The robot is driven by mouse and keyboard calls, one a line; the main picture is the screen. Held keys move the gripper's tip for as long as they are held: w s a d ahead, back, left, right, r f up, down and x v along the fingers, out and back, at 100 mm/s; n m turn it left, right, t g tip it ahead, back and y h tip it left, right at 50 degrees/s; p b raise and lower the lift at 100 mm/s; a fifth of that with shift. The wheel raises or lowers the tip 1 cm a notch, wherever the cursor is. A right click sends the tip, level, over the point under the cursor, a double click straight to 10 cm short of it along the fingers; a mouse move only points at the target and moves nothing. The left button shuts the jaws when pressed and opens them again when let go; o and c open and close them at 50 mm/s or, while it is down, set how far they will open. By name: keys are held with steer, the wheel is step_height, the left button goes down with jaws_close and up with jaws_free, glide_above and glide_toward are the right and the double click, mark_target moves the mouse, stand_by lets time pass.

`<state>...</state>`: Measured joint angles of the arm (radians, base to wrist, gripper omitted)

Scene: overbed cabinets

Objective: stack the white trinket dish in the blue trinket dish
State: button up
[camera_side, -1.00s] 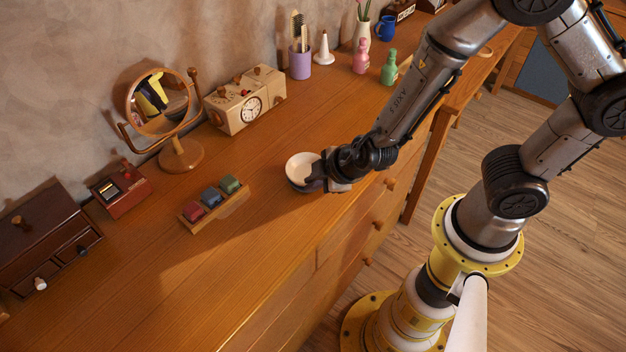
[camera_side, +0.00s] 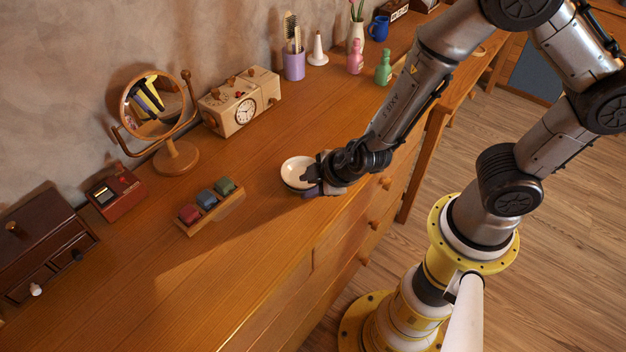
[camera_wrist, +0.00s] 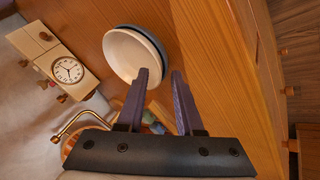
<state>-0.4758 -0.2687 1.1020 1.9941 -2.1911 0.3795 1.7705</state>
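The white trinket dish (camera_side: 297,171) sits inside the blue trinket dish (camera_side: 291,188) on the wooden dresser top. In the wrist view the white dish (camera_wrist: 127,55) shows its pale inside, and the blue dish (camera_wrist: 163,48) shows as a dark rim around its right side. My gripper (camera_side: 313,176) is at the right edge of the dishes. In the wrist view its two fingers (camera_wrist: 160,73) are apart, the left one overlapping the white dish's rim and the right one outside both dishes. Nothing shows clamped between them. Whether the left finger touches the dish is unclear.
A rack of small coloured blocks (camera_side: 208,205) lies left of the dishes. A mirror (camera_side: 170,130), a clock box (camera_side: 240,100), a purple brush cup (camera_side: 294,65) and bottles (camera_side: 355,58) stand farther back. Dresser top around the dishes is mostly clear.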

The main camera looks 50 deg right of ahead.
steer(key=shift+r, duration=0.4)
steer(key=v, duration=1.2)
steer(key=s+d+r+m+h, duration=0.1)
steer(key=d+r+m+h, duration=0.2)
steer(key=d+r+m, duration=0.45)
steer(key=s+d+r+m+g+y, duration=0.1)
steer(key=s+d+r+m+y, duration=0.1)
steer(key=s+r, duration=0.3)
steer(key=shift+s+r+y, duration=0.4)
steer(key=shift+s+y, duration=0.3)
steer(key=shift+s, duration=0.95)
